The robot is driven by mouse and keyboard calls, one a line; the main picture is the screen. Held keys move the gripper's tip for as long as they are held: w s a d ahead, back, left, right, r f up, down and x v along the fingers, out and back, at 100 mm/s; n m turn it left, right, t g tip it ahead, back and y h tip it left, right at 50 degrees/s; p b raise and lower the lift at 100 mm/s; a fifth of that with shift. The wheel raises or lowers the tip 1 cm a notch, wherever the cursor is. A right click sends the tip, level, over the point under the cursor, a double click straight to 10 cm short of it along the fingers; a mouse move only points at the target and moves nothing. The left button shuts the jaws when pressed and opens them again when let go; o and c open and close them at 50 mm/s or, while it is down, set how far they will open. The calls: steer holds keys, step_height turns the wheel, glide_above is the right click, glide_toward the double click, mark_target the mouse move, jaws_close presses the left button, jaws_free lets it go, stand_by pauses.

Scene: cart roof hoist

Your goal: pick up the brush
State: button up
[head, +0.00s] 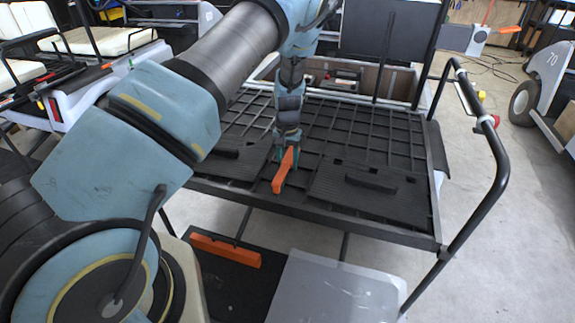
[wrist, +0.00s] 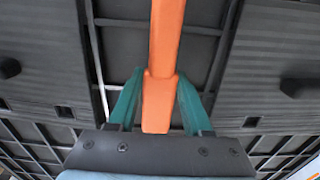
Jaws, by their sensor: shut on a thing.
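The brush (head: 284,171) shows as a long orange piece in the head view, slanting down from my gripper (head: 287,154) over the black grid-like rack. In the wrist view the orange brush (wrist: 164,50) runs up the middle of the picture between the teal fingers of my gripper (wrist: 160,100). The fingers are shut on it. I see no bristles in either view. Whether the brush touches the rack below cannot be told.
The black rack (head: 396,213) holds dark ribbed panels with raised handles. A black bent rail (head: 497,165) stands at its right. Below are an orange bar (head: 225,250) on a dark surface and a grey panel (head: 335,290). Open floor lies to the right.

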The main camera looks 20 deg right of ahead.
mark_target(287, 161)
steer(key=shift+r, duration=0.1)
jaws_close()
step_height(287, 161, up, 10)
steer(key=b, duration=0.2)
steer(key=shift+b, duration=0.3)
